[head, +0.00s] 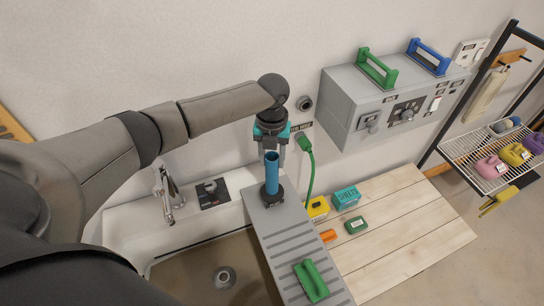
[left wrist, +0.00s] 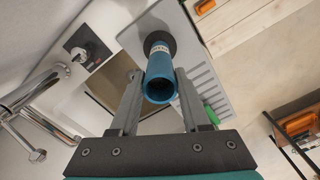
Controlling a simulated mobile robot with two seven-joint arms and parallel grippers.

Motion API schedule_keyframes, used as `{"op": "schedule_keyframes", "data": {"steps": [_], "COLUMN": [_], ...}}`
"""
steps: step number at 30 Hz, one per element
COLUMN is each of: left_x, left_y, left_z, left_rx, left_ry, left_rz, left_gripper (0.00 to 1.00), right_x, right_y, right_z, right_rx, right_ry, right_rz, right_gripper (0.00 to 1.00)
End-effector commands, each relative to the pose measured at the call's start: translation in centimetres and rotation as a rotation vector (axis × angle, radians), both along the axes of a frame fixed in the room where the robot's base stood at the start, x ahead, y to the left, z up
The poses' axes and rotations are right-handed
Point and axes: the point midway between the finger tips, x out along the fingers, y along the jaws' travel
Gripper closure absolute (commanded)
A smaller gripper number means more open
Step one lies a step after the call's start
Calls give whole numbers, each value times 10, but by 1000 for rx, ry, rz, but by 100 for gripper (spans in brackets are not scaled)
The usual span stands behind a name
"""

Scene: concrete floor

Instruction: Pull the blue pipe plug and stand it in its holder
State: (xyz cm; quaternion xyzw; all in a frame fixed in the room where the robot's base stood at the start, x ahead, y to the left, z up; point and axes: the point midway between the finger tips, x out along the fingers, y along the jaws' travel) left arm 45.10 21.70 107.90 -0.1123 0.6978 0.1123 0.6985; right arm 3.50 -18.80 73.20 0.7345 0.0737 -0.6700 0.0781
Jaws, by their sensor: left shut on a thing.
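The blue pipe plug (head: 271,177) is a hollow blue tube, upright over the ribbed grey drainboard beside the sink. Its lower end meets a dark round holder (head: 270,199) on the drainboard. I cannot tell whether it is fully seated. My left gripper (head: 271,152) comes from above and is shut on the upper part of the tube. In the left wrist view the tube's open end (left wrist: 159,90) lies between the two fingers, with the dark holder (left wrist: 159,43) behind it. My right gripper is not in view.
The sink (head: 190,268) has an uncovered drain (head: 223,277); a faucet (head: 168,195) stands behind it. A green plug with cord (head: 305,145) hangs close right of the gripper. Small boxes (head: 346,197) lie on the wooden top.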

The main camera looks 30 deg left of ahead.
Motion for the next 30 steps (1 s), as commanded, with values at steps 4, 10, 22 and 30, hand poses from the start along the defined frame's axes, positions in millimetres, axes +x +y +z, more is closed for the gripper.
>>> {"op": "schedule_keyframes", "data": {"steps": [4,10,22,30], "left_x": [0,0,0,0], "left_y": [0,0,0,0], "left_z": [-5,-10,-18,-17], "left_rx": [0,0,0,0], "left_ry": [0,0,-1,-1], "left_rz": [0,0,0,0], "left_gripper": [100,100,50,20], "right_x": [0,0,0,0], "right_y": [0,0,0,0], "right_z": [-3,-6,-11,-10], "right_rx": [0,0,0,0], "right_ry": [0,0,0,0], "right_rz": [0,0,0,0], "right_gripper": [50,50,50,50]}}
